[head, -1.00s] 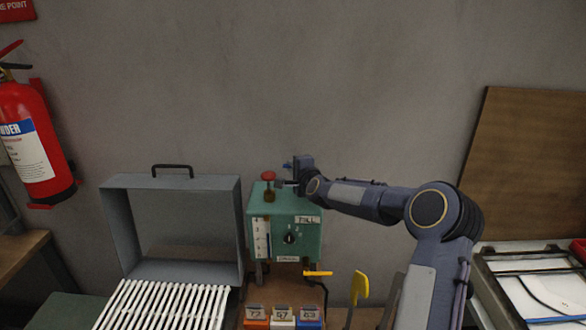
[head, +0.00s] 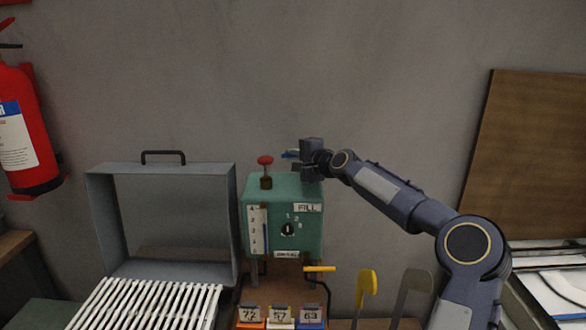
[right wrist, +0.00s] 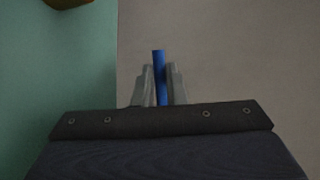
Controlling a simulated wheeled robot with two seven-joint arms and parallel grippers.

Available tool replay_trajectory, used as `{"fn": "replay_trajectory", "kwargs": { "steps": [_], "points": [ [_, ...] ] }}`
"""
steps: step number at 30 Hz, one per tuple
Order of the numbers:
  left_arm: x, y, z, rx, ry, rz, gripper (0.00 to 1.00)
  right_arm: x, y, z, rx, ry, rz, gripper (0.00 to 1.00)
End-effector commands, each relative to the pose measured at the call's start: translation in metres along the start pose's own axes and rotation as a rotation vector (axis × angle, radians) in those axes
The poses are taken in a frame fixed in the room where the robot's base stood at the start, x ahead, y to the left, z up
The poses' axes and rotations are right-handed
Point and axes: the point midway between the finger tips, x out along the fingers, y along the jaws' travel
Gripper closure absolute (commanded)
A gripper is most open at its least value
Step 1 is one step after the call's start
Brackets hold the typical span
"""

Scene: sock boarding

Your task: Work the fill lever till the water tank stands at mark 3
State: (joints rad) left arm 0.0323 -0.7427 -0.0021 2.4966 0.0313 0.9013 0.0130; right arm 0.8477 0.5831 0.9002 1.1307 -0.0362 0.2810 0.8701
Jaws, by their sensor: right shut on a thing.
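The green water tank box (head: 285,222) stands in the middle of the head view, with a FILL label and a black dial on its front. Its white level gauge (head: 255,228) has numbers and a thin blue strip; the exact level is too small to read. The fill lever is a blue bar (right wrist: 160,78), gripped in the right wrist view; its blue end (head: 290,154) shows above the tank in the head view. My right gripper (head: 302,157) is shut on it, above the tank's top right. My left gripper is not in view.
A red knob (head: 265,161) rises from the tank's top left. An open grey case (head: 105,230) and a white slatted rack (head: 145,305) stand left. Numbered blocks (head: 281,316), a yellow handle (head: 320,269) and a yellow paddle (head: 366,287) are in front.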

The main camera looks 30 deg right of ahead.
Motion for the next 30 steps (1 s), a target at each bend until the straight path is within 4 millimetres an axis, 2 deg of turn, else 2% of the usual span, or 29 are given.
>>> {"fn": "replay_trajectory", "kwargs": {
  "steps": [9, 10, 14, 15, 23, 26, 30],
  "points": [
    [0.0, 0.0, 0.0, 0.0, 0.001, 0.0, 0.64, 0.0, -0.001, 0.001, -0.001, -0.007, 0.002, 1.0],
    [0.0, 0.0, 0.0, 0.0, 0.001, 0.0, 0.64, 0.0, -0.001, 0.001, -0.001, -0.007, 0.002, 0.85],
    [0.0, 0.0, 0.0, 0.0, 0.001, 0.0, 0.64, 0.0, 0.0, 0.001, -0.001, -0.006, 0.002, 0.68],
    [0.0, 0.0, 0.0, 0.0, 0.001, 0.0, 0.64, 0.0, 0.0, 0.001, -0.001, -0.006, 0.002, 0.67],
    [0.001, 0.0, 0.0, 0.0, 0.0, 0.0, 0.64, -0.002, 0.0, 0.0, -0.001, -0.004, 0.002, 0.67],
    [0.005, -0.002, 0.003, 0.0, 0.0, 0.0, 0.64, -0.009, 0.002, -0.001, 0.0, -0.003, 0.002, 0.67],
    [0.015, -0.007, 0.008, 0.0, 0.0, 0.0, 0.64, -0.033, 0.004, -0.002, -0.004, 0.001, 0.002, 0.67]
  ]
}}
